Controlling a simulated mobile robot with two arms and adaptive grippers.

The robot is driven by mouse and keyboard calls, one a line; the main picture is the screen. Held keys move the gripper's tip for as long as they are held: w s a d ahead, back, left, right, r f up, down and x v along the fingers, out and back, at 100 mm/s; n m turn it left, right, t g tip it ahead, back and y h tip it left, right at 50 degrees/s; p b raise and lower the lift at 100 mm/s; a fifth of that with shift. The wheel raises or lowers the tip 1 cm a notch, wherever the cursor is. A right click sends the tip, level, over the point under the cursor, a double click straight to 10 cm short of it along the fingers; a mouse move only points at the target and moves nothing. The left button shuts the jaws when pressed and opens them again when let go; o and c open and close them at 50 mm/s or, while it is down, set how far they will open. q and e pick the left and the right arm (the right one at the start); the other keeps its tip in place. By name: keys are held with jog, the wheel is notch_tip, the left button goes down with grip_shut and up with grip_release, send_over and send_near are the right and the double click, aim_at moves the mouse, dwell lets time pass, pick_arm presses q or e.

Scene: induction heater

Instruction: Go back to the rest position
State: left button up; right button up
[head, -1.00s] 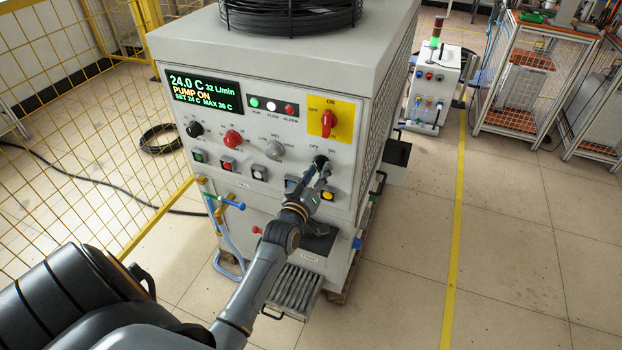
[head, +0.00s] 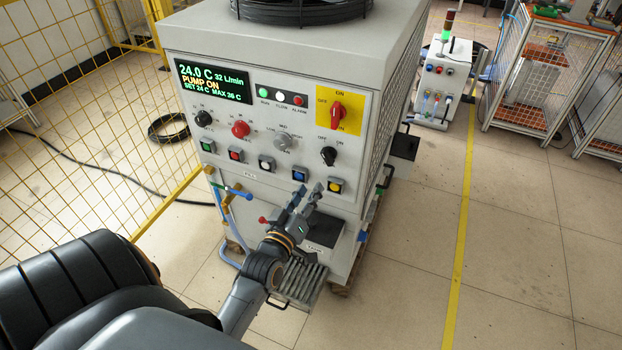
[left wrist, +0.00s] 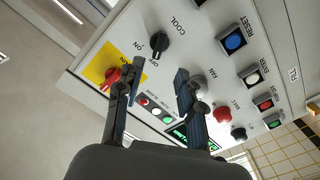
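My left gripper (head: 308,192) is open and empty in front of the lower part of the chiller cabinet's panel, below the black COOL knob (head: 328,156) and between the blue button (head: 299,174) and the yellow button (head: 335,186). In the left wrist view its two fingers (left wrist: 155,85) stand apart with nothing between them, and the black knob (left wrist: 154,44) is beyond them, untouched. The display (head: 213,81) reads 24.0 C and PUMP ON. The red main switch (head: 337,111) sits on a yellow plate. My right gripper is not in view.
A yellow mesh fence (head: 75,110) stands at the left. A grey ribbed tray (head: 302,284) sticks out low at the cabinet's front. Hoses and valves (head: 232,190) are at its lower left. Open floor (head: 400,280) lies to the right.

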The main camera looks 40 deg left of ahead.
pick_arm(q)
jog(key=shift+f, duration=0.1)
jog(key=s+d+f+m+g+h, duration=0.1)
jog(key=s+d+f+m+g, duration=0.15)
jog(key=f, duration=0.75)
jog(key=s+d+f+m+g+h, duration=0.1)
jog(key=s+d+f+g, duration=0.25)
jog(key=f, duration=0.75)
jog(key=s+d+f+m+g+h, duration=0.2)
jog(key=s+d+f, duration=0.2)
jog(key=f, duration=0.6)
jog(key=s+f+m+g, duration=0.2)
jog(key=s+f, duration=0.4)
jog(key=s, duration=0.4)
jog(key=s+f+m+g, duration=0.1)
jog(key=s+f+g, duration=0.2)
jog(key=s+f, duration=0.3)
jog(key=s+d+f+m+g, duration=0.1)
jog(key=s+f, duration=0.5)
jog(key=s, duration=0.8)
jog(key=m+g, duration=0.1)
jog(key=g, duration=0.1)
jog(key=shift+s+f+m+g, duration=0.3)
jog(key=shift+s+f+m, duration=0.05)
